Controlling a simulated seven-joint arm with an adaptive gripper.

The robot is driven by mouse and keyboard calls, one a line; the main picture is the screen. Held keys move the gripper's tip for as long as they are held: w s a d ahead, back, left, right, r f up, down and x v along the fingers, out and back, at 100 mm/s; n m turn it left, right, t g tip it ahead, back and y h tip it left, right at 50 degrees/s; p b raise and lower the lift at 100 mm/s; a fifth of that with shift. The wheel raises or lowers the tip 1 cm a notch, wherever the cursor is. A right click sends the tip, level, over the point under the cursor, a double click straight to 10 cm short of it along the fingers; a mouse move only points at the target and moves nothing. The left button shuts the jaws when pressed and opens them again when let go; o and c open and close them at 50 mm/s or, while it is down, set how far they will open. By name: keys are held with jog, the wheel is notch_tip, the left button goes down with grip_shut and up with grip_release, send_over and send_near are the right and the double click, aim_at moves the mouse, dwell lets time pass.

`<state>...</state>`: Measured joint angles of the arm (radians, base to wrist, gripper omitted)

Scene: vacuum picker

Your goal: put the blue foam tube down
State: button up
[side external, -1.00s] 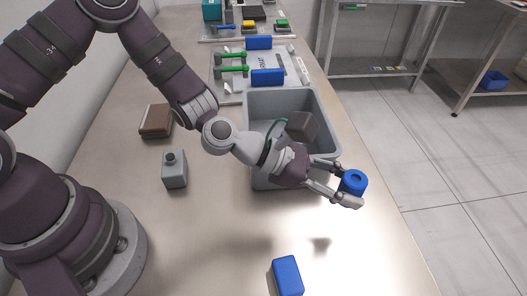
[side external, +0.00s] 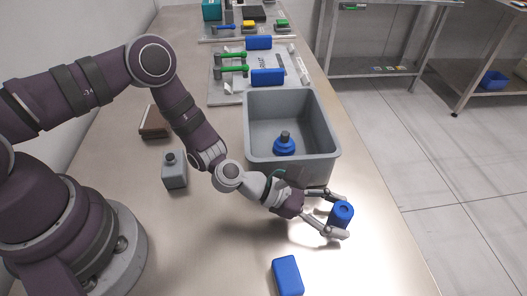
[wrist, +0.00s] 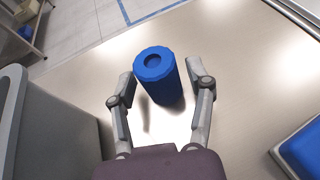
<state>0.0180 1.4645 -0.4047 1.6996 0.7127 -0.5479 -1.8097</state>
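My gripper (side external: 338,214) is low over the table, with one finger on each side of the tube. In the wrist view my gripper (wrist: 163,80) is open, with a narrow gap at the left finger and a clearer gap at the right. The tube's lower end is partly hidden by a finger in the side view.
The grey bin (side external: 328,135) holds a blue item with a dark top (side external: 284,146). A blue block (side external: 288,276) lies near the front. A grey bottle (side external: 175,172) and a brown block (side external: 154,123) stand left. The table's right edge is close to the tube.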

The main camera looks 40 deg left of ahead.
jog(key=shift+r, duration=0.1)
jog(key=v, duration=1.1)
jog(key=shift+w, duration=0.1)
jog(key=shift+s+a+r, duration=0.3)
jog(key=shift+a, duration=0.1)
jog(key=shift+s+r+m+g, duration=0.1)
jog(key=shift+r+m+g, duration=0.2)
jog(key=shift+m, duration=0.5)
jog(key=m+g, duration=0.1)
jog(key=m, duration=0.1)
jog(key=r+m, duration=0.1)
jog(key=m, duration=0.2)
jog(key=s+a+m+g+y, duration=0.1)
jog(key=m, duration=0.1)
jog(key=shift+s+r+m+g, duration=0.1)
jog(key=shift+r+m+g, duration=0.1)
jog(key=shift+m+g, duration=0.1)
jog(key=s+a+r+m+t+y, duration=0.1)
jog(key=s+a+r+m+y, duration=0.2)
jog(key=a+r+m+y, duration=0.2)
jog(key=s+a+r+m+t+y, duration=0.1)
jog(key=s+a+r+m+y, duration=0.1)
jog(key=a+r+m+y, duration=0.3)
jog(key=a+r+m, duration=0.3)
jog(key=a+m, duration=0.1)
jog(key=a, duration=0.1)
jog(key=shift+s+r+m+y, duration=0.25)
jog(key=shift+s+m+y, duration=0.1)
jog(key=shift+m+y, duration=0.05)
